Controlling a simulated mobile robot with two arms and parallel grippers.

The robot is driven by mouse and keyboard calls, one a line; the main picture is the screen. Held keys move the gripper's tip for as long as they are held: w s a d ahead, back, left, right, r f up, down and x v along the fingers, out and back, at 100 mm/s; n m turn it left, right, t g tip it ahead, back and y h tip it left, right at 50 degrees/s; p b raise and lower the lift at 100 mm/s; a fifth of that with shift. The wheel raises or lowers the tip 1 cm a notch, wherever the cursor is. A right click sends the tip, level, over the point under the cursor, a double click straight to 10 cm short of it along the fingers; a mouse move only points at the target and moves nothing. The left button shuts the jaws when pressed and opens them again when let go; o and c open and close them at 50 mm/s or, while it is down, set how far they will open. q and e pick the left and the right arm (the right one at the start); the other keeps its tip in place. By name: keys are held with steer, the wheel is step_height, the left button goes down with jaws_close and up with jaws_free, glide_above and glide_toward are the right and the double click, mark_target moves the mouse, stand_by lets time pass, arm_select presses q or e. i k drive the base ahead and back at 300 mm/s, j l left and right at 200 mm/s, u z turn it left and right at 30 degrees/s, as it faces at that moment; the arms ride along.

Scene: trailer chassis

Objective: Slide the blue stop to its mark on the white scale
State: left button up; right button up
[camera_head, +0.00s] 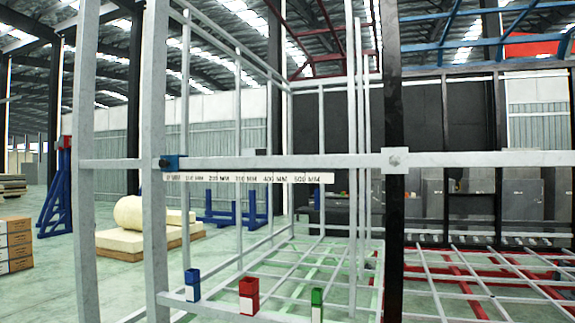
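A small blue block (171,162), which looks like the blue stop, sits on the grey horizontal rail (280,162) beside the left upright. It has a dark round knob on its left side. The white scale (250,178) hangs just under the rail and carries printed marks in MM rising to the right, up to about 500. The blue block is at the scale's left end. Another blue piece (192,285) with a pale label stands on the low front bar. No mark colour on the scale is clear. Neither of my grippers is in view.
A red piece (249,296) and a green piece (316,305) stand along the low bar. Grey uprights (155,110) and a dark post (392,240) cross the view. A bracket (394,158) sits on the rail at right. The rail between block and bracket looks clear.

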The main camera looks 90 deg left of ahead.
mark_target(167, 163)
steer(key=u, duration=2.05)
